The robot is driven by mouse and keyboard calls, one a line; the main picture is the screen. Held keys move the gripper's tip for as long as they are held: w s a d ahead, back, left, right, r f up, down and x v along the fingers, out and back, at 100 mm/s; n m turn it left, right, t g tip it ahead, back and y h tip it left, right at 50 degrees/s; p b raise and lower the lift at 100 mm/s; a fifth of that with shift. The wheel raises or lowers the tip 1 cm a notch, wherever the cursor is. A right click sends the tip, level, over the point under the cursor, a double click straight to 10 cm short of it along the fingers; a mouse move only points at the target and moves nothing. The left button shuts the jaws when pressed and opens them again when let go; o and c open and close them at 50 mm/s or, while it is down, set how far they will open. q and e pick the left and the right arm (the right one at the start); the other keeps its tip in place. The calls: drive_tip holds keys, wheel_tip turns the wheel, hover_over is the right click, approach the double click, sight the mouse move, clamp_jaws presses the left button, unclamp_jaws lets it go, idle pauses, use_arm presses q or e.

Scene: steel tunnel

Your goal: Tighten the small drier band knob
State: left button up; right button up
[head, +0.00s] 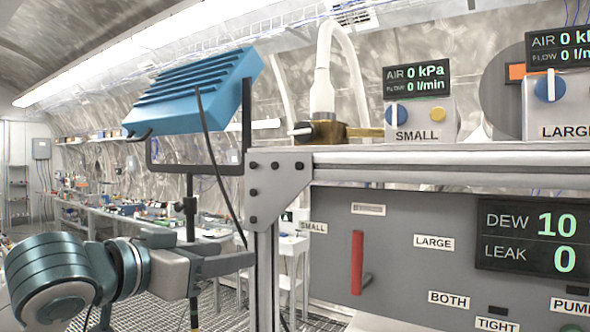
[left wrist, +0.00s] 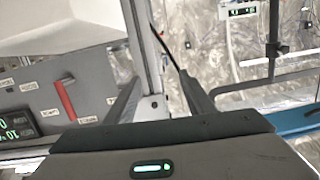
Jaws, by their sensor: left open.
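A brass fitting (head: 328,131) with a small knob-like end (head: 300,131) sits on the shelf, under a white upright body (head: 322,92) with a curved white hose. I cannot tell for sure whether this end is the band knob. To its right stands the box marked SMALL (head: 417,117), with a blue knob (head: 396,115) and a yellow one (head: 438,114). My left gripper (head: 236,256) is open and empty, below the shelf and left of its post. Its two fingers also show apart in the left wrist view (left wrist: 163,92). My right gripper is not in view.
The shelf (head: 450,158) ends at a bolted corner bracket (head: 278,185) on a post. Below is a grey panel (head: 390,265) with a red handle (head: 357,262) and a DEW/LEAK display (head: 530,238). A blue lamp (head: 195,92) on a stand is close by on the left.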

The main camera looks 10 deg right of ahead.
use_arm(q)
drive_tip(key=s+r+m+h, duration=0.1)
drive_tip(key=s+r, duration=0.4)
drive_tip(key=r, duration=0.5)
drive_tip(key=s+r+m, duration=0.1)
drive_tip(key=s+r, duration=0.4)
drive_tip(key=r, duration=0.5)
drive_tip(key=shift+s+d+t+h, duration=0.4)
drive_tip(key=shift+d, duration=0.05)
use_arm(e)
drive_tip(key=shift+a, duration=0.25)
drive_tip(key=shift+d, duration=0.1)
use_arm(q)
drive_tip(key=shift+s, duration=0.1)
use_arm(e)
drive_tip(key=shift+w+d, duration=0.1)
